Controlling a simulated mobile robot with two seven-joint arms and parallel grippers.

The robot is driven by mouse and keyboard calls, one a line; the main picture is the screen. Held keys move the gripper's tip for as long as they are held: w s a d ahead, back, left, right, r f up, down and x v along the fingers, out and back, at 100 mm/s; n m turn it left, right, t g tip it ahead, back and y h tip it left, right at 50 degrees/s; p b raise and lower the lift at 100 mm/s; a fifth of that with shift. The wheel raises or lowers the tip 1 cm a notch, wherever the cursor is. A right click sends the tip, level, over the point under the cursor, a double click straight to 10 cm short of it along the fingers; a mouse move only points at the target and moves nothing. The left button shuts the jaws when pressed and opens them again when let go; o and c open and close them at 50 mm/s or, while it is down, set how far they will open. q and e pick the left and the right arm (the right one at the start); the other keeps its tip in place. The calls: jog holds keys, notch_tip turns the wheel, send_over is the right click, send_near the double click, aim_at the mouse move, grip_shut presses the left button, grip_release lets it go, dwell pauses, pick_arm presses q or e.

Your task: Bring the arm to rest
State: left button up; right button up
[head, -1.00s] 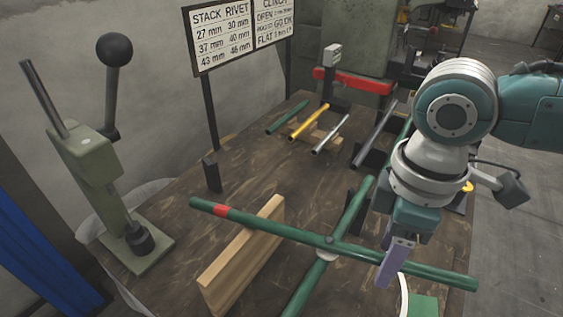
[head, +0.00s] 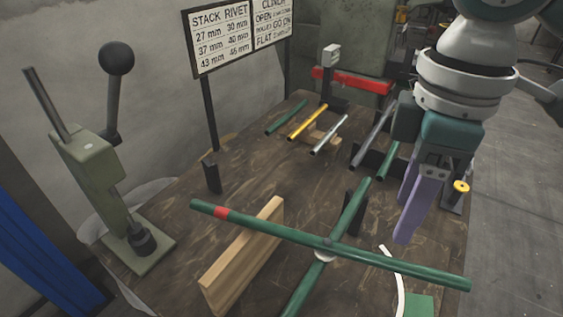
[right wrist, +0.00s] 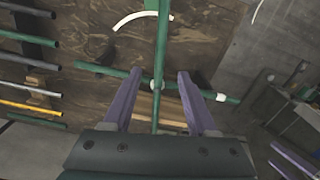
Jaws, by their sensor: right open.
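My right gripper (head: 404,222) hangs over the right part of the table. Its two purple fingers are apart with nothing between them. In the right wrist view the open fingers (right wrist: 160,76) frame the crossing of two green tubes farther off. The long green tube with a red band (head: 285,227) lies across the other green tube (head: 345,220), and a pale round piece shows at their crossing. The gripper looks clear of both tubes. My left gripper does not show.
A wooden block (head: 240,262) stands beside the tubes. A green lever press (head: 110,190) is at left and a sign (head: 222,38) behind. Several loose tubes, one yellow (head: 308,122), lie on rests at the back. A white curved strip (head: 393,275) is at front right.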

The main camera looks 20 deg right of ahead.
jog(key=s+a+f+m+t+y+p, duration=0.15)
jog(key=s+a, duration=0.35)
jog(key=a, duration=0.5)
jog(key=s+d+m+t+h, duration=0.1)
jog(key=s+d+m+t, duration=0.1)
jog(key=s+d+m, duration=0.55)
notch_tip(320, 180, up, 38)
jog(key=p, duration=3.8)
jog(key=shift+s+r+n+p, duration=0.25)
jog(key=shift+n+p, duration=0.1)
jog(key=shift+n, duration=0.05)
jog(key=shift+a+h, duration=0.1)
jog(key=shift+h, duration=0.15)
